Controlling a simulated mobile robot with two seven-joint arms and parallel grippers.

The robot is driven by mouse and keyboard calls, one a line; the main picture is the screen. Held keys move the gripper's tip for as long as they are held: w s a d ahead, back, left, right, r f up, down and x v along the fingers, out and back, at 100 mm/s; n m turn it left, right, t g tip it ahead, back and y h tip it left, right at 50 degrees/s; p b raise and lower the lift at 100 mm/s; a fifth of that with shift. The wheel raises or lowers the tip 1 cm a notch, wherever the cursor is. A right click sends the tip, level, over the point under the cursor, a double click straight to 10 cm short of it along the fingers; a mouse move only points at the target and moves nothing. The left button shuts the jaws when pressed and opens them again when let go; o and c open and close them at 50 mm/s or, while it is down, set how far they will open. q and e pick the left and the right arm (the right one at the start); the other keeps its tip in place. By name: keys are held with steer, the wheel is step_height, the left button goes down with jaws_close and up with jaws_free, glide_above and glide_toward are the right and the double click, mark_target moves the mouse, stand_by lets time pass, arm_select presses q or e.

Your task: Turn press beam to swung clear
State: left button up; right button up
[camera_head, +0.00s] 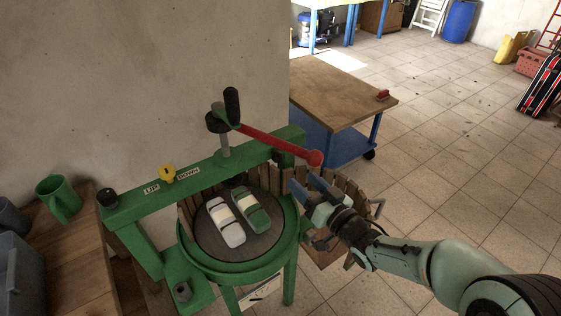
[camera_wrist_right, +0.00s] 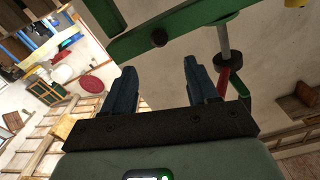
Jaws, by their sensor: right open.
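The green press beam (camera_head: 215,178) spans the press from lower left to upper right, across the basket. It carries UP and DOWN labels and a yellow tag. An upright screw with a black grip (camera_head: 232,104) and a red lever (camera_head: 275,144) stands on it. My right gripper (camera_head: 307,184) is open and empty, just below the lever's red ball end and near the beam's right end. In the right wrist view the beam (camera_wrist_right: 195,27) passes beyond the open fingers (camera_wrist_right: 162,86), with a dark knob on it. My left gripper is not in view.
A wooden bench with a green mug (camera_head: 62,200) is left, against the wall. A blue cart (camera_head: 340,93) stands behind.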

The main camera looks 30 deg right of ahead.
mark_target(280, 158)
steer(key=w, duration=0.7)
steer(key=w+a+b, duration=0.1)
steer(key=w, duration=0.3)
steer(key=shift+w, duration=0.1)
steer(key=shift+d, duration=0.1)
jaws_close()
